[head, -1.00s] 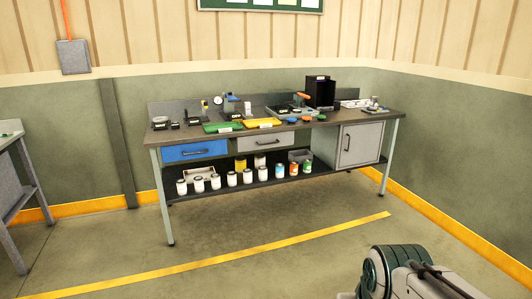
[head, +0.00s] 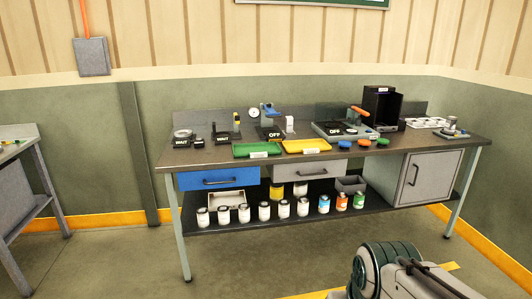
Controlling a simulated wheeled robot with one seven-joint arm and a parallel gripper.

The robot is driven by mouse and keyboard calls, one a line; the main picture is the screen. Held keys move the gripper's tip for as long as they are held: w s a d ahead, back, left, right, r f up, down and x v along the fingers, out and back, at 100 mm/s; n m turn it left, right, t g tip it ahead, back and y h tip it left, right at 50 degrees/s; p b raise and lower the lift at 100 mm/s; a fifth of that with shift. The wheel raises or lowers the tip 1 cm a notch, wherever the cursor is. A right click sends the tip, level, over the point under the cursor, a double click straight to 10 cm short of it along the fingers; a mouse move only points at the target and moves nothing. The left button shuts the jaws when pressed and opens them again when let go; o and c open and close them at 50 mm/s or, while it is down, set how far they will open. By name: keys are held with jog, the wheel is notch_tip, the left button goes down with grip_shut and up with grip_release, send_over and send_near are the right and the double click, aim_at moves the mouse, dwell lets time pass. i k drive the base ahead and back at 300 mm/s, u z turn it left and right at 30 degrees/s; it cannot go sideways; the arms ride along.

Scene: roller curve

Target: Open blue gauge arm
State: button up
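A small gauge station with a round white dial (head: 253,112) stands at the back of the workbench (head: 190,157), left of its middle. A small bluish-grey part (head: 268,109) sits right beside the dial, above a black block (head: 272,133) marked OFF. It is too small to tell whether this part is the blue arm or how it is set. My gripper is not in view. Only links of my arm show at the bottom right, on the near side of the bench and well apart from the gauge.
A green tray (head: 257,150) and a yellow tray (head: 306,146) lie in front of the gauge. A blue drawer (head: 218,178) and a grey drawer (head: 309,169) are below. Several cans stand on the lower shelf (head: 390,205). A black open box (head: 382,105) stands at right. Floor before the bench is clear.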

aim_at(271, 112)
jog(key=i, duration=3.55)
jog(key=z, duration=0.2)
